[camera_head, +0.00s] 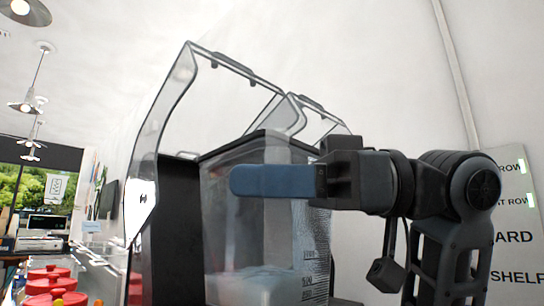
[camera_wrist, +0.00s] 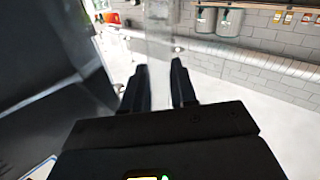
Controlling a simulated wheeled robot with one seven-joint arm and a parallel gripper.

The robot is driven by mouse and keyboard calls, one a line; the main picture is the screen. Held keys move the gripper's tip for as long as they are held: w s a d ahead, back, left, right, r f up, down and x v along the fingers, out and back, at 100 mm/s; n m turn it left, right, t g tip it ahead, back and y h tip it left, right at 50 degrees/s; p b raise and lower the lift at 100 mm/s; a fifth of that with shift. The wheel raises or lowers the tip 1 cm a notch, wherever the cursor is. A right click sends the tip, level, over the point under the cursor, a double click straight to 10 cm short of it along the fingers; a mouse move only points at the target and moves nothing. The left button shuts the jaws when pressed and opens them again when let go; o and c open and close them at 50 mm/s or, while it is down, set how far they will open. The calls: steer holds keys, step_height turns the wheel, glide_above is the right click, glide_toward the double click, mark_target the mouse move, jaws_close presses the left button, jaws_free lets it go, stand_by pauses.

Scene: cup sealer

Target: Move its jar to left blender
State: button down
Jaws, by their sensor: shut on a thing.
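A clear jar (camera_head: 262,245) with printed measuring marks and a pale, cloudy lower part is in the middle of the head view, looking upright. My gripper (camera_head: 236,181) lies across its upper part, a blue finger in front, and is shut on the jar. In the wrist view both dark fingers (camera_wrist: 160,68) show with a narrow gap; a see-through shape, seemingly part of the jar, is beyond them. A black blender housing (camera_head: 172,222) with a raised clear cover (camera_head: 172,105) stands behind and left of the jar. The jar's grasped part is hidden.
A second clear cover (camera_head: 318,112) shows behind the first. Red lidded pots (camera_head: 48,282) are at the lower left. A labelled board (camera_head: 512,225) is on the right. Grey containers (camera_wrist: 218,22) hang on a tiled wall in the wrist view.

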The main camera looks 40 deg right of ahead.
mark_target(200, 212)
steer(key=w+f+b, duration=0.1)
steer(key=w+f, duration=0.1)
steer(key=w, duration=1.5)
steer(key=shift+w, duration=0.25)
stand_by(1.0)
stand_by(0.5)
steer(key=shift+w+d+r, duration=0.25)
steer(key=shift+d+r, duration=0.1)
stand_by(0.4)
steer(key=shift+d+r, duration=0.1)
steer(key=shift+d, duration=0.05)
steer(key=shift+w+d+f, duration=0.15)
steer(key=shift+w+f, duration=0.15)
steer(key=shift+f, duration=0.25)
stand_by(1.2)
steer(key=shift+s+a+f+b, duration=0.1)
steer(key=shift+s+f+b, duration=0.1)
steer(key=shift+f+b, duration=0.2)
steer(key=shift+s+a+f+b, duration=0.1)
steer(key=shift+s+f+b, duration=0.05)
steer(key=shift+f+b, duration=0.25)
stand_by(0.9)
